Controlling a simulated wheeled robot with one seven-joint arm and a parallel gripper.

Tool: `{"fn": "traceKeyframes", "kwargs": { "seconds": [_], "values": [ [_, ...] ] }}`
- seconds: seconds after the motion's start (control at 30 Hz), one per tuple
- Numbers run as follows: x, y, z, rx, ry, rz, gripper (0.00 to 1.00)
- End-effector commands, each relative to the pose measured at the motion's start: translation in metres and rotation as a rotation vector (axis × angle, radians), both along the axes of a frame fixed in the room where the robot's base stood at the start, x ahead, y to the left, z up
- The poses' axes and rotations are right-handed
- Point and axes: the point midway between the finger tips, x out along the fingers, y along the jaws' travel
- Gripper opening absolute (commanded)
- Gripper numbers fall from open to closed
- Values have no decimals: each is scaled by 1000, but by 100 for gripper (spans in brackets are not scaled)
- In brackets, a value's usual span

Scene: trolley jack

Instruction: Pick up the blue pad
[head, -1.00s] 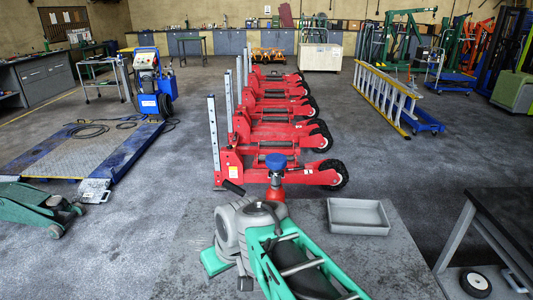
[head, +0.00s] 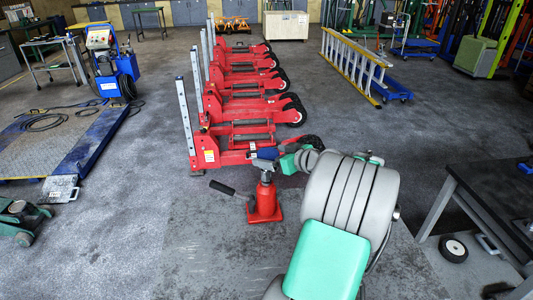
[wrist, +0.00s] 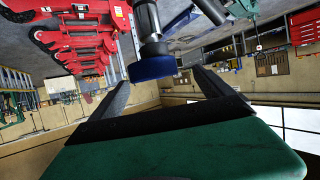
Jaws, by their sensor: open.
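The blue pad (head: 264,153) sits on top of the red bottle jack (head: 265,200), which stands upright on the grey surface. In the wrist view the blue pad (wrist: 152,68) shows as a round disc on a metal stem, between the tips of my two dark fingers. My gripper (wrist: 160,77) is open, with a finger on either side of the pad and some gap visible. In the head view my gripper comes in from the right at pad height and partly covers it. I cannot tell whether a finger touches the pad.
A black jack handle (head: 222,188) sticks out left of the bottle jack. A row of red trolley jacks (head: 238,140) stands just behind. A dark bench (head: 490,190) is at the right. My arm covers the middle right of the head view.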

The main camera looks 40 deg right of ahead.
Motion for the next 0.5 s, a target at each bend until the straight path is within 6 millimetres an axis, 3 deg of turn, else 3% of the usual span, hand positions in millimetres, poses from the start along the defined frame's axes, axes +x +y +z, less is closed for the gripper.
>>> {"fn": "traceKeyframes", "kwargs": {
  "seconds": [0.13, 0.37, 0.5],
  "values": [
    [21, 1, -7, 3, 2, 1, 91],
    [22, -1, -10, 1, 2, -3, 91],
    [22, -1, -10, 1, 2, -4, 80]
  ]
}}
